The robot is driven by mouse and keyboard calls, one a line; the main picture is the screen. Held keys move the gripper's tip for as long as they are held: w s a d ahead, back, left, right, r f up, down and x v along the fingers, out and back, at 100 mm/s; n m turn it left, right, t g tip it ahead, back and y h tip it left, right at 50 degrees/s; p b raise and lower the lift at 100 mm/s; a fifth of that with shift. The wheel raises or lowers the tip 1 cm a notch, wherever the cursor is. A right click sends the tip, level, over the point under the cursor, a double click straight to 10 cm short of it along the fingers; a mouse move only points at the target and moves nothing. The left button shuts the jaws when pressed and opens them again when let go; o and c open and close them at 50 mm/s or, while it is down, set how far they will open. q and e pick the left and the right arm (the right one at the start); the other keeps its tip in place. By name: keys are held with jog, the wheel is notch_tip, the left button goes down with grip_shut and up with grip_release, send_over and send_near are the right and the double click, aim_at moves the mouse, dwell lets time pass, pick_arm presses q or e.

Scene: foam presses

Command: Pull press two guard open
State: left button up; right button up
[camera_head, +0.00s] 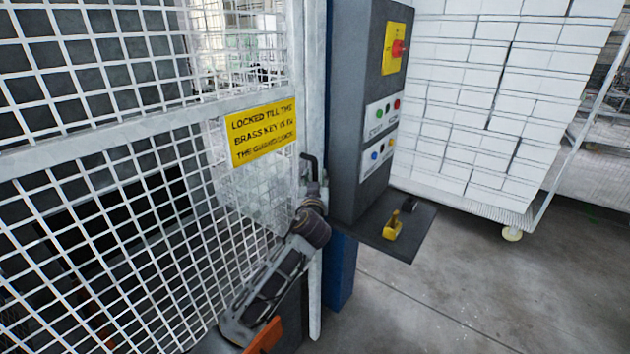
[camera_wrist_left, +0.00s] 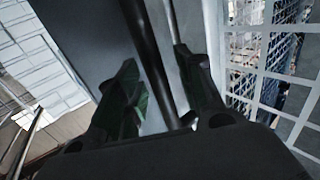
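The press guard (camera_head: 95,135) is a white mesh panel with a pale frame, standing at the left in the head view. A dark upright handle (camera_head: 305,160) is at its right edge, beside the grey post. My left gripper (camera_head: 315,186) is at this handle, its arm coming up from below. In the left wrist view the two fingers of my left gripper (camera_wrist_left: 162,90) stand apart, with a dark bar (camera_wrist_left: 151,50) running between them. Gaps show beside the bar, so I see no firm grip. My right gripper is in no view.
A yellow sign (camera_head: 261,132) about a brass key hangs on the mesh. A dark control box (camera_head: 347,120) stands right of the post, with a shelf (camera_head: 420,232) below holding a yellow item (camera_head: 392,228). White boxes (camera_head: 490,100) are stacked behind. Floor at lower right is clear.

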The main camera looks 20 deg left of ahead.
pick_arm(q)
grip_shut()
jog(key=shift+d, duration=0.1)
dwell(0.4)
